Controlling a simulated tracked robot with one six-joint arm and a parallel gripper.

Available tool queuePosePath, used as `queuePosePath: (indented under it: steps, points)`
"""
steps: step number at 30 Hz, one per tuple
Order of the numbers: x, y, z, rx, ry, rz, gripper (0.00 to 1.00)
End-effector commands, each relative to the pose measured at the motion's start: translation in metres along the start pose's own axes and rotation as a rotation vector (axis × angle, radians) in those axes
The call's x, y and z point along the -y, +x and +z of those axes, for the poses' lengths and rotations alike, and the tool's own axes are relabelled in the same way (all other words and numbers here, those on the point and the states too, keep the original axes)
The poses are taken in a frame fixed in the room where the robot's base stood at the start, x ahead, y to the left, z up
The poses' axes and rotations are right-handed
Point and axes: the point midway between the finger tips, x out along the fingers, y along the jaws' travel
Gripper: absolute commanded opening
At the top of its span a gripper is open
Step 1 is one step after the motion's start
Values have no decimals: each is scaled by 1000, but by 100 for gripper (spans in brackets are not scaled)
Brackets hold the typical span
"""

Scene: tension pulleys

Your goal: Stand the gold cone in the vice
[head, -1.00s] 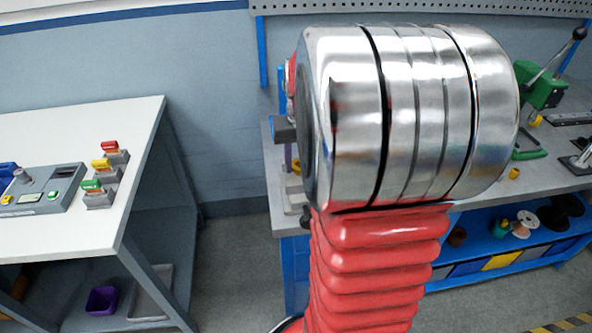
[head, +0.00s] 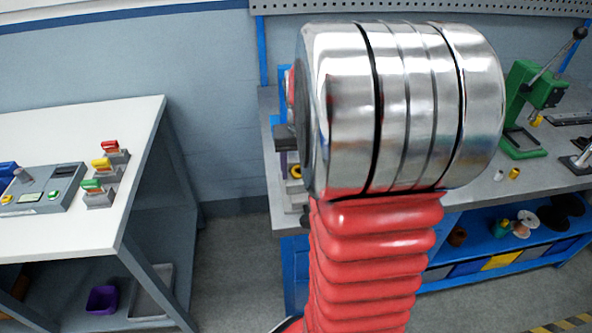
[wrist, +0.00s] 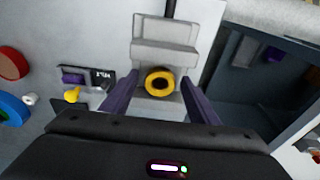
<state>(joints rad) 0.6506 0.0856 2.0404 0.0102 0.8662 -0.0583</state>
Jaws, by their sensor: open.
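The gold cone (wrist: 150,90) shows end-on in the wrist view as a yellow ring with a dark centre. It sits between two pale grey blocks that look like the jaws of the vice (wrist: 165,53). In the head view the gold ring (head: 296,171) shows at the bench's left end, beside the grey vice (head: 297,198), partly hidden by my arm. My gripper (wrist: 159,80) is open, with one purple finger on each side of the cone and gaps visible between. Whether the cone is fully seated cannot be told.
A green lever press (head: 525,110) and small white and gold pieces (head: 514,173) are on the grey bench to the right. A white table (head: 80,130) with a control box and coloured switches is at the left. In the wrist view a small yellow piece (wrist: 72,95) lies left of the vice.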

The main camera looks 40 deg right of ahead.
Motion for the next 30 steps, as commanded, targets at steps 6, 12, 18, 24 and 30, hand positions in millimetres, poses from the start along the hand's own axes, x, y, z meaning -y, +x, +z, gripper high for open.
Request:
queuePosePath:
  steps: [6,12,18,24,30]
  points:
    - [0,-4,-1,-2,0,0,55]
    - [0,-26,-1,-4,0,0,55]
    - [0,-60,-1,-5,0,0,55]
    - [0,-94,-1,-4,0,0,55]
    - [0,-117,-1,-2,0,0,55]
